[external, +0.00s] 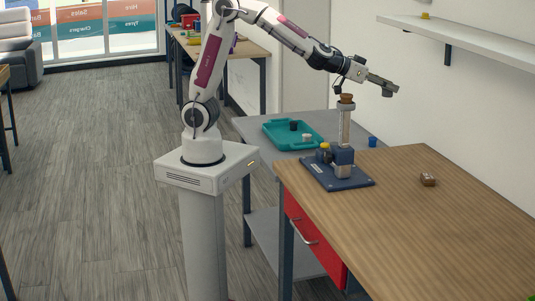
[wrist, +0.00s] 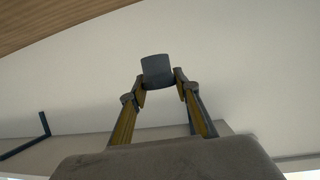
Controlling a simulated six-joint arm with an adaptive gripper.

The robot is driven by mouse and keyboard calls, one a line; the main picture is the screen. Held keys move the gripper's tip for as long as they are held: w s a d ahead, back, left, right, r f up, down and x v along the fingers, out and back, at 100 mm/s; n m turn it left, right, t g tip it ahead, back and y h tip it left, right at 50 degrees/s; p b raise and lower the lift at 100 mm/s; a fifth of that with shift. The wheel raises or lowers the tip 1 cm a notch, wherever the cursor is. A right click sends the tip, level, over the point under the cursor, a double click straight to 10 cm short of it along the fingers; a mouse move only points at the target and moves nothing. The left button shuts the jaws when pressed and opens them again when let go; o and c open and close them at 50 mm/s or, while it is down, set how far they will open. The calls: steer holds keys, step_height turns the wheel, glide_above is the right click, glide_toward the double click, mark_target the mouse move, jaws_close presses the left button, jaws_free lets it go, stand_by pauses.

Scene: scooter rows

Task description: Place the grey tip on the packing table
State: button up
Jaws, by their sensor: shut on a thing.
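The grey tip (wrist: 157,69), a short dark grey cylinder, is held between the two fingertips of my gripper (wrist: 159,86) in the wrist view. In the external view my gripper (external: 386,87) is shut on it, raised well above the tables and to the right of the post stand. A wooden-topped table (external: 430,235) with a red drawer stands at the front right. A grey table (external: 262,130) adjoins it behind. I cannot tell by a label which one is the packing table.
A blue stand (external: 343,172) with an upright post and a brown top is at the wooden table's left corner. A teal tray (external: 273,141) holds small tips. A wall shelf (external: 470,40) is above. The wooden front is clear.

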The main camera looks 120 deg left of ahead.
steer(key=s+a+f+n+g+y, duration=0.1)
steer(key=s+a+f+n+g, duration=0.1)
steer(key=s+a+f, duration=0.4)
steer(key=s+a+f+n+g+y, duration=0.2)
steer(key=s+a+f, duration=0.4)
steer(key=a+f, duration=0.6)
steer(key=s+a+f+n+g+y, duration=0.1)
steer(key=s+a+f, duration=0.6)
steer(key=a, duration=0.7)
step_height(320, 180, down, 2)
steer(key=shift+f+n+g, duration=0.25)
steer(key=shift+n+g, duration=0.45)
steer(key=shift+n, duration=0.1)
steer(key=shift+f, duration=3.15)
steer(key=shift+f, duration=0.15)
steer(key=shift+f, duration=1.7)
steer(key=shift+f, duration=0.15)
